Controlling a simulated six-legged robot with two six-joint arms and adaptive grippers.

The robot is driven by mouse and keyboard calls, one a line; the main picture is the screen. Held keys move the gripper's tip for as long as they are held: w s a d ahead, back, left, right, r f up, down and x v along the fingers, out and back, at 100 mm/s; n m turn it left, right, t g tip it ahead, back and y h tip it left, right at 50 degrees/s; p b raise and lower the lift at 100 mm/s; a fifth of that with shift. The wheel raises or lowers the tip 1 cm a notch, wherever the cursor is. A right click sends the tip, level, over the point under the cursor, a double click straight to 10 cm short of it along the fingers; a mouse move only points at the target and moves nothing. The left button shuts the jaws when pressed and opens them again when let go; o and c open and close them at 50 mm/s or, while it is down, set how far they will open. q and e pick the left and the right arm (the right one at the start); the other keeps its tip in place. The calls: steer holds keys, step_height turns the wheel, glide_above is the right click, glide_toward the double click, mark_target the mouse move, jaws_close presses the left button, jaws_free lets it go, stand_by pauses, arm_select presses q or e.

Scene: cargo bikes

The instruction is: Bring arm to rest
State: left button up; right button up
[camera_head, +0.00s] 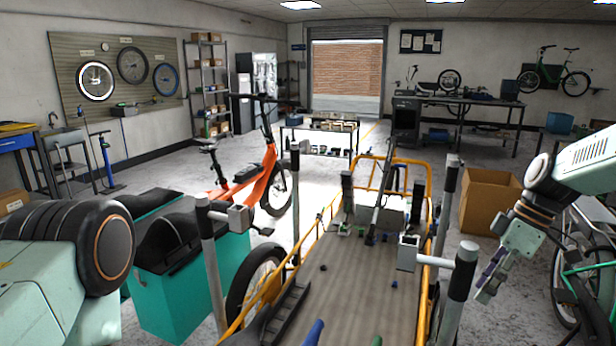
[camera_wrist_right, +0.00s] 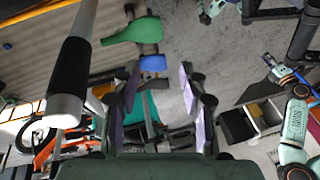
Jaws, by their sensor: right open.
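My right arm comes in from the right edge of the head view. Its gripper (camera_head: 488,285) hangs down at the right, beside the cargo bike's bed and apart from it. In the right wrist view the two purple-padded fingers (camera_wrist_right: 160,92) stand apart with nothing held between them. My left arm shows at the lower left as a mint link with a dark round joint. I cannot make out its gripper.
The cargo bike's bed (camera_head: 345,285) fills the lower middle, with grey posts and black handles around it. A cardboard box (camera_head: 487,200) and a green bike (camera_head: 590,268) are at the right. An orange bike (camera_head: 262,180) stands behind teal bins (camera_head: 180,300) at the left.

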steer(key=s+a+f+m+h, duration=0.1)
steer(key=s+a+f+m, duration=0.1)
steer(key=s+f, duration=0.45)
steer(key=s+a+f+m+h, duration=0.1)
steer(key=s+a+f+m, duration=0.15)
steer(key=f, duration=0.65)
steer(key=s+a+f+m+h, duration=0.1)
steer(key=s+a+f+m, duration=0.15)
steer(key=s+f, duration=0.4)
arm_select(q)
steer(key=shift+w+a, duration=0.1)
steer(key=shift+w, duration=0.15)
arm_select(e)
steer(key=s+a+f+m, duration=0.1)
steer(key=s+f+m, duration=0.1)
steer(key=s, duration=0.8)
steer(key=s+a+f+m+h, duration=0.1)
steer(key=s+a+f+m, duration=0.1)
steer(key=s, duration=0.8)
steer(key=shift+s+a+f+m, duration=0.2)
steer(key=shift+a+f+m, duration=0.15)
steer(key=shift+f, duration=0.35)
steer(key=shift+d, duration=0.1)
